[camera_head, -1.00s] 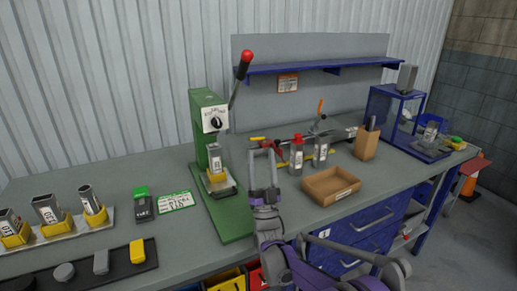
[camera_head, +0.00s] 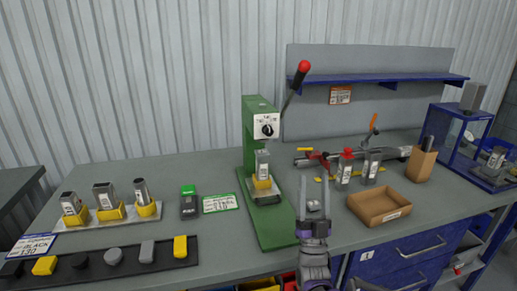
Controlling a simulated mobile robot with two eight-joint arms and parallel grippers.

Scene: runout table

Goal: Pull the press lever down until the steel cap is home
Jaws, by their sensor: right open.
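The green press (camera_head: 253,135) stands mid-table with a white dial plate on its head. Its lever (camera_head: 292,91) points up and to the right and ends in a red knob (camera_head: 304,67). A steel-coloured canister (camera_head: 262,163) stands upright in a yellow holder (camera_head: 263,184) under the press head. Whether a cap sits on it is too small to tell. My right gripper (camera_head: 313,196) is open and empty, fingers pointing up, in front of the press base's right side and well below the knob. My left gripper is not in view.
A cardboard tray (camera_head: 372,219) lies to the right, with a red-topped bottle (camera_head: 344,168) behind it. Several canisters stand in yellow holders on a rack (camera_head: 112,221) at left. A dark strip (camera_head: 160,262) of caps lies along the front. A blue shelf (camera_head: 400,83) hangs behind.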

